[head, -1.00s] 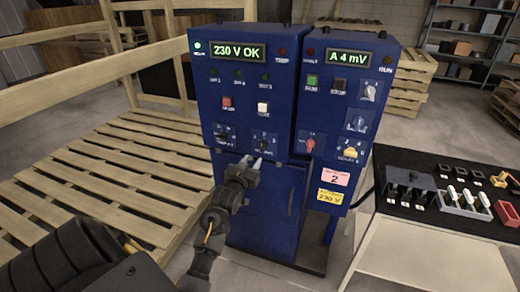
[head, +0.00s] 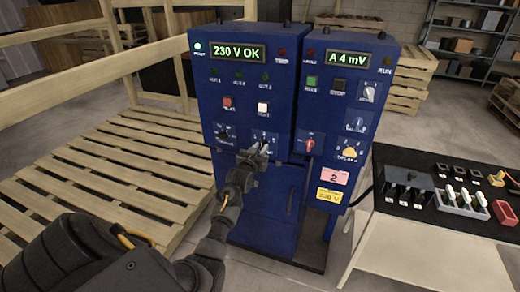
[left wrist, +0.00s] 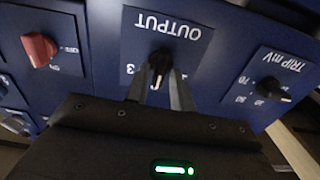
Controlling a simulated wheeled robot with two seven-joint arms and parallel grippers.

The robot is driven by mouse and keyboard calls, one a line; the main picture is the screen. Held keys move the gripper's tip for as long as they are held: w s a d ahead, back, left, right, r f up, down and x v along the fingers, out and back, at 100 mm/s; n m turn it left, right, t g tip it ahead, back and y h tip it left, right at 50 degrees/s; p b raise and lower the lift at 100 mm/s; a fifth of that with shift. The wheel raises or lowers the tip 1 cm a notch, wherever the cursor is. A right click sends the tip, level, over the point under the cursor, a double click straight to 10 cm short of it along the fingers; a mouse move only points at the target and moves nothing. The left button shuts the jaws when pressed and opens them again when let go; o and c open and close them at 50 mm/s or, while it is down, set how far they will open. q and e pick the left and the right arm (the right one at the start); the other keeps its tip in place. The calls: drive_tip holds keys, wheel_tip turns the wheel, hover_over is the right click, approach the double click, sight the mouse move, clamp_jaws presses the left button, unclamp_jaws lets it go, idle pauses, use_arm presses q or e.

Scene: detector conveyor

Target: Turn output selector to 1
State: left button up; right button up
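The output selector is a black knob on the blue cabinet's OUTPUT plate. It shows in the left wrist view (left wrist: 160,62), where the lettering is upside down and a 3 is legible beside the knob. In the head view the OUTPUT plate (head: 265,137) is on the lower front of the left cabinet. My left gripper (head: 262,149) is just below and in front of it. In the left wrist view its two fingers (left wrist: 160,82) are apart, one on each side of the knob, with gaps visible. Contact cannot be told. My right gripper is not in view.
The TRIP mV knob (left wrist: 272,88) and a red knob (left wrist: 40,50) flank the selector. The cabinet display (head: 238,51) reads 230 V OK. A black table (head: 440,190) with trays stands at right. Wooden pallets (head: 110,175) are at left.

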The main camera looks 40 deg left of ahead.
use_arm(q)
clamp_jaws()
drive_tip(key=shift+n, duration=0.4)
drive_tip(key=shift+n+p, duration=0.4)
drive_tip(key=shift+n, duration=0.2)
drive_tip(key=n+p, duration=0.1)
drive_tip(key=n, duration=0.3)
drive_tip(key=shift+a, duration=0.15)
drive_tip(key=n+p, duration=0.1)
drive_tip(key=n, duration=0.4)
drive_tip(key=shift+f+n+p, duration=0.1)
drive_tip(key=shift+n+p, duration=0.3)
drive_tip(key=shift+s, duration=0.1)
